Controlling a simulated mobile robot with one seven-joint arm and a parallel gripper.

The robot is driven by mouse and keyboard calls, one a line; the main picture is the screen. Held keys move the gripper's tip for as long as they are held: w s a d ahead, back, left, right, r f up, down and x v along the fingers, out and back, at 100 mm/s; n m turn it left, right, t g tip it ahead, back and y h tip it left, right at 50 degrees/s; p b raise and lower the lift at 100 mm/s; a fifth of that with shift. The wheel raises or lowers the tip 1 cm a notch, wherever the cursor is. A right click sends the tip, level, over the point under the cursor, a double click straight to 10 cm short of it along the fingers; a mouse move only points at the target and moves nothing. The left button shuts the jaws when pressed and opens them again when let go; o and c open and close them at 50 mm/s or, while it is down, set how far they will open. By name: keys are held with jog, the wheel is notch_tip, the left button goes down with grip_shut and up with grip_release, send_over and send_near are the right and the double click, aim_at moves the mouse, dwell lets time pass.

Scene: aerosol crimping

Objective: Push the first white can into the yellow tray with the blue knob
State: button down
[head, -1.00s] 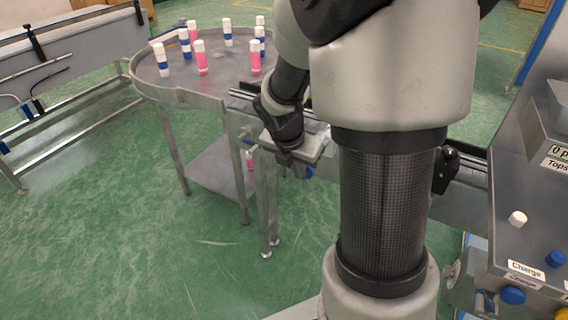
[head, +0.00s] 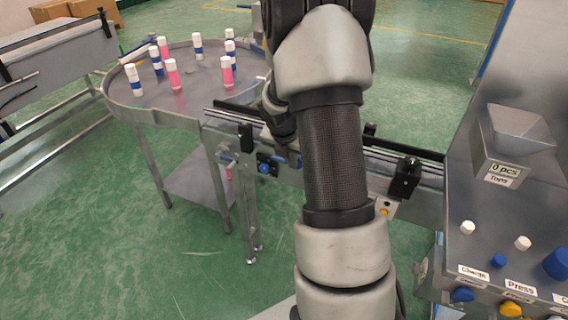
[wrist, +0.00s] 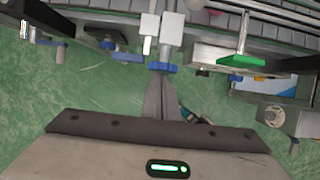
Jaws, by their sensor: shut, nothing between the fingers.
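In the wrist view my gripper (wrist: 160,84) is shut and empty, its fingertips just short of a blue knob (wrist: 161,68) below the conveyor's side. I cannot tell whether they touch. In the head view my arm hides the gripper. Another blue knob (head: 264,168) shows on the near side of the conveyor (head: 425,178), left of my arm. White-capped cans stand on the round metal table (head: 205,97), some white with a blue band (head: 134,80), others pink (head: 173,75). Which is the first white can is unclear. I cannot make out a yellow tray.
A control panel (head: 450,300) with blue, white and yellow knobs stands at the right, below a hopper (head: 515,140). The green floor at the left front is clear.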

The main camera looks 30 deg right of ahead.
jog(key=shift+w+d+r, duration=0.1)
jog(key=shift+w+d, duration=0.15)
jog(key=shift+d, duration=0.15)
jog(key=shift+d+r, duration=0.1)
dwell(0.3)
